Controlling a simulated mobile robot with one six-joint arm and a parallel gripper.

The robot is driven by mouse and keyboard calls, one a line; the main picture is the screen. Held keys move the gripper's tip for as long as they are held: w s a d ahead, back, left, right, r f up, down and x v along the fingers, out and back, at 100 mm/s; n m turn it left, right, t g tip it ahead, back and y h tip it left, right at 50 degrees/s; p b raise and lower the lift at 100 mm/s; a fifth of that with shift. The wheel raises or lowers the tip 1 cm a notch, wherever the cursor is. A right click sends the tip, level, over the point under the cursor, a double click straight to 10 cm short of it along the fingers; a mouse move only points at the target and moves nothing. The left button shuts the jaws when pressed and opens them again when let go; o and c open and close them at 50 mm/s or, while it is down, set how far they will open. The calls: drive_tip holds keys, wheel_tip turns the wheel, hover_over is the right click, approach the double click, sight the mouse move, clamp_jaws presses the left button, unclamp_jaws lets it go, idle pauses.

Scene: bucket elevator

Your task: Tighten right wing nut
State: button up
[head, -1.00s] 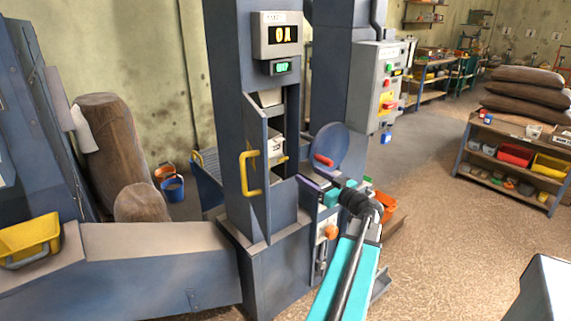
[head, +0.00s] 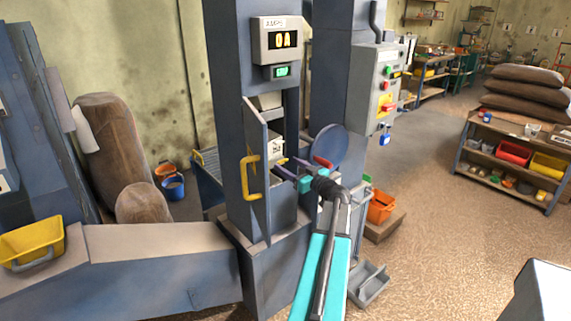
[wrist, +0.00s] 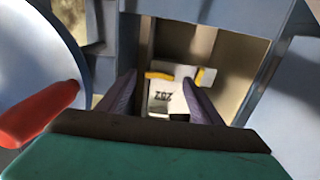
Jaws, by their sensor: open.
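My gripper (head: 291,167) is open, with its two purple fingers reaching into the doorway of the blue elevator column. In the wrist view the fingers (wrist: 160,82) stand apart with nothing held. Ahead of them is a pale bucket (wrist: 166,101) marked with a number, which also shows in the head view (head: 276,150). A yellow piece (wrist: 158,75) shows at the bucket's left and another yellow piece (wrist: 206,77) at its right, partly behind the right finger. I cannot tell whether these are the wing nuts.
The open door with a yellow handle (head: 248,176) stands left of my gripper. A round blue cover (head: 329,147) with a red handle (wrist: 42,113) is close on the right in the head view. The ammeter (head: 283,40) reads 0.

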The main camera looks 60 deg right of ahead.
drive_tip(key=shift+x, duration=0.85)
